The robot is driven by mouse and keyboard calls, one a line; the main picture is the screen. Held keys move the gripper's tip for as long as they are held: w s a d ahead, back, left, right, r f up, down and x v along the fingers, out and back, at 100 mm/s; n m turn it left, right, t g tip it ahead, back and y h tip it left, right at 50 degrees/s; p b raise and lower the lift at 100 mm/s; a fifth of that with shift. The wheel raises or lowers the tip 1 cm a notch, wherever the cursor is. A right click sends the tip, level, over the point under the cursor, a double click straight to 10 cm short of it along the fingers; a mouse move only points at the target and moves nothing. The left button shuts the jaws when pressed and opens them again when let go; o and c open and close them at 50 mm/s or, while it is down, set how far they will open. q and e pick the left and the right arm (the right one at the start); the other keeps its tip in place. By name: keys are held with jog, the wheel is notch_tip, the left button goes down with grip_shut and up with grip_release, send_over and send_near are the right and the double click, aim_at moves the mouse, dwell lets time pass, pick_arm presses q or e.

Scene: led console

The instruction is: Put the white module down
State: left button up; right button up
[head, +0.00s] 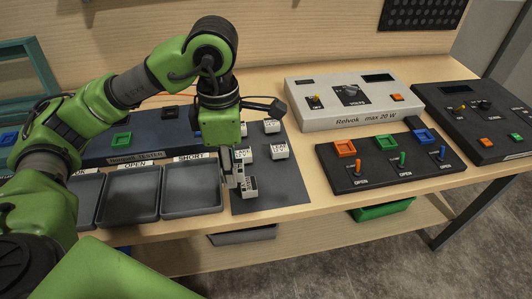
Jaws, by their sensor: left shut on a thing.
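My left gripper (235,177) points down over the front of the dark mat (285,188), just right of the tray labelled SHORT. It is shut on a small white module (250,187) with dark print on its side. The fingers partly hide the module, and I cannot tell whether its underside touches the mat. Other white modules (279,151) stand behind it on the mat, one of them farther back (271,126). My right gripper is not in view.
Grey trays labelled OPEN (130,207) and SHORT (192,201) stand to the left. A dark panel with coloured sockets and switches (390,170) is at the right, with a white power supply (345,115) behind it. The mat's front right is bare.

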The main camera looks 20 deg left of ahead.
pick_arm(q)
jog(key=shift+w+r+n, duration=0.15)
jog(key=shift+r+n, duration=0.15)
jog(key=shift+w+r, duration=0.1)
jog(key=shift+w, duration=0.05)
jog(key=w+d+f+p, duration=0.1)
jog(key=w+d+f, duration=0.1)
jog(key=w, duration=0.1)
jog(key=w+d+f+p, duration=0.2)
jog(key=w+d+f, duration=0.1)
jog(key=w+d+f+p, duration=0.2)
jog(key=w+d+f, duration=0.1)
jog(key=shift+w+f, duration=0.1)
jog(key=shift+w, duration=0.1)
jog(key=shift+w+d+f, duration=0.25)
jog(key=shift+w+f, duration=0.1)
jog(key=shift+f, duration=0.2)
notch_tip(320, 180, down, 3)
jog(key=shift+w+d+r+p, duration=0.1)
jog(key=shift+p, duration=1.05)
jog(key=shift+f, duration=0.4)
